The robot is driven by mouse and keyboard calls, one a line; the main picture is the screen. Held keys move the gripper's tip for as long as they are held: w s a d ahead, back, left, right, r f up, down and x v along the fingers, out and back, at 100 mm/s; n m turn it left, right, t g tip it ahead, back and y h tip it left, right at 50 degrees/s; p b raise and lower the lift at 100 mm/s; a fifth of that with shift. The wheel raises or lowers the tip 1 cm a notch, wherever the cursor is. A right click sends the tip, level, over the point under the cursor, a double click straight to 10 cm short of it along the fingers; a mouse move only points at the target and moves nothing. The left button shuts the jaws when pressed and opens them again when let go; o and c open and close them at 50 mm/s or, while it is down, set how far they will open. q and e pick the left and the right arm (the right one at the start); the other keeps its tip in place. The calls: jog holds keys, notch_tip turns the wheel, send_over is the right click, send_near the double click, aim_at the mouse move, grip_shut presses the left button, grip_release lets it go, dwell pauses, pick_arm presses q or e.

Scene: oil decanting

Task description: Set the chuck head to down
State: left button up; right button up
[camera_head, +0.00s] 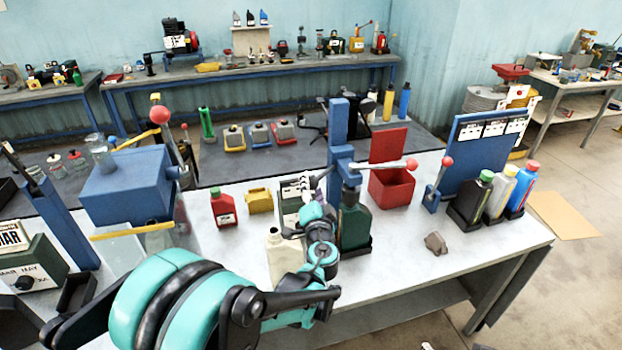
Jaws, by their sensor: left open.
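The blue capping stand has a tall column (338,125) in the middle of the table. Its chuck head (348,172) appears to be the blue block just above a dark green bottle (356,226). A lever with a red knob (411,164) sticks out to the right from the head. I cannot tell whether the head touches the bottle. My left gripper (303,190) is open, left of the column and beside the head. Its teal arm comes up from the bottom left, and its fingers are small and partly hidden. My right gripper is not in view.
A cream jug (285,255) stands close to my left wrist. An open red bin (391,186) stands behind the lever. A blue rack with capped bottles (470,199) is at the right. A small brown object (436,243) lies on otherwise clear table at the front right.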

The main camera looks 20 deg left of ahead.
pick_arm(q)
jog(key=v, duration=0.6)
jog(key=s+a+f+n+g+h+b, duration=0.1)
jog(key=s+a+f+n+g+b, duration=0.35)
jog(key=s, duration=0.75)
jog(key=s+d+f+n+g+h, duration=0.2)
jog(key=s+d+f+g+h, duration=0.3)
jog(key=s+f, duration=0.4)
jog(key=s+d+h, duration=0.1)
jog(key=s, duration=0.2)
jog(key=shift+s, duration=0.35)
jog(key=shift+d+f, duration=0.1)
jog(key=shift+d, duration=0.05)
